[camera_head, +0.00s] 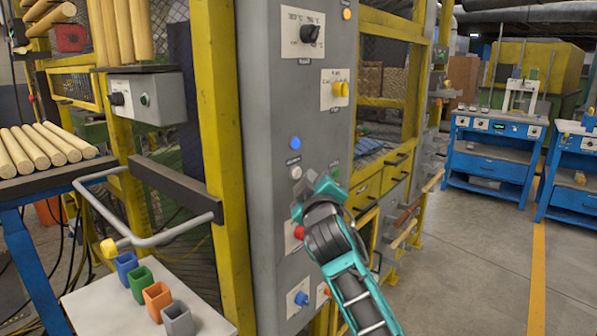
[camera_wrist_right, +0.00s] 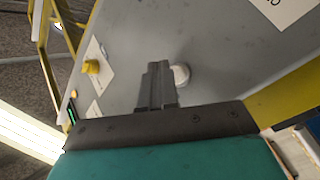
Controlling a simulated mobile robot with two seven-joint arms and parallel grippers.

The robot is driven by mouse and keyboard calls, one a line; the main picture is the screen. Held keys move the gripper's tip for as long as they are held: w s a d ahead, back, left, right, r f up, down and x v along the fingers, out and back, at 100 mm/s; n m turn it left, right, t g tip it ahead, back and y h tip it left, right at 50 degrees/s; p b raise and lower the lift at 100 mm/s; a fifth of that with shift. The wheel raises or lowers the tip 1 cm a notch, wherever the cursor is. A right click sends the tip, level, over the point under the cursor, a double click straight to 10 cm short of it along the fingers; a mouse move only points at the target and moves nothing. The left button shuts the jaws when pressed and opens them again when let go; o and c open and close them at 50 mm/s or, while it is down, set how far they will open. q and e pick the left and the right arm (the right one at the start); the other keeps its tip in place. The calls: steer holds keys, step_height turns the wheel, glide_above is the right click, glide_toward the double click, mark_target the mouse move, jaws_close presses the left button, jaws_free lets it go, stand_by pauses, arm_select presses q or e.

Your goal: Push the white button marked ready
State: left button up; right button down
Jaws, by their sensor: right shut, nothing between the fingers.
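A round white button (camera_head: 296,172) sits on the tall grey panel (camera_head: 270,110), below a blue button and above a red one. The small label by it is too small to read. My right gripper (camera_head: 308,192), on its teal and black arm, is in front of the panel, just below and right of the white button. In the right wrist view the shut, empty fingers (camera_wrist_right: 157,70) point at the panel, and the white button (camera_wrist_right: 181,74) shows right beside their tips. I cannot tell whether they touch it. My left gripper is in neither view.
The panel also carries a blue button (camera_head: 295,143), a red button (camera_head: 299,232), a lower blue knob (camera_head: 301,298), a yellow knob (camera_head: 340,89) and a black knob (camera_head: 309,33). Yellow posts (camera_head: 217,120) flank it. Open floor (camera_head: 480,260) lies to the right.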

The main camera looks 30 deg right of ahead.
arm_select(q)
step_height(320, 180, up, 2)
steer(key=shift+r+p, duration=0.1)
steer(key=shift+p, duration=0.95)
arm_select(e)
steer(key=s, duration=0.1)
steer(key=s+d, duration=0.1)
steer(key=s, duration=0.1)
steer(key=s+d, duration=0.1)
steer(key=shift+s, duration=0.3)
